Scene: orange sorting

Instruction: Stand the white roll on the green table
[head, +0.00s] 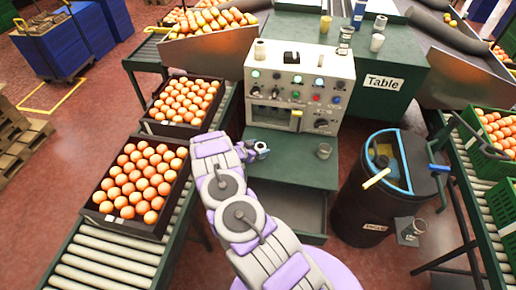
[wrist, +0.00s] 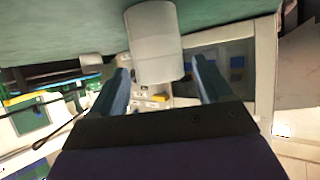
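The white roll (wrist: 155,45) is in the middle of the wrist view, against the green table (wrist: 60,25), which fills the top of that upside-down picture. The roll looks upright, with its end at or near the table surface. My gripper (wrist: 162,68) has its two fingers apart, one on each side of the roll, with narrow gaps visible. In the head view my gripper (head: 250,150) is low over the green table (head: 290,172), left of its middle. A small pale shape at its tip looks like the roll (head: 262,147), partly hidden by the fingers.
A grey cup (head: 324,151) stands on the table to the right. The control panel (head: 298,90) rises behind. A black bin (head: 375,200) is at the right. Crates of oranges (head: 140,185) sit on the left conveyor. Table room is clear between gripper and cup.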

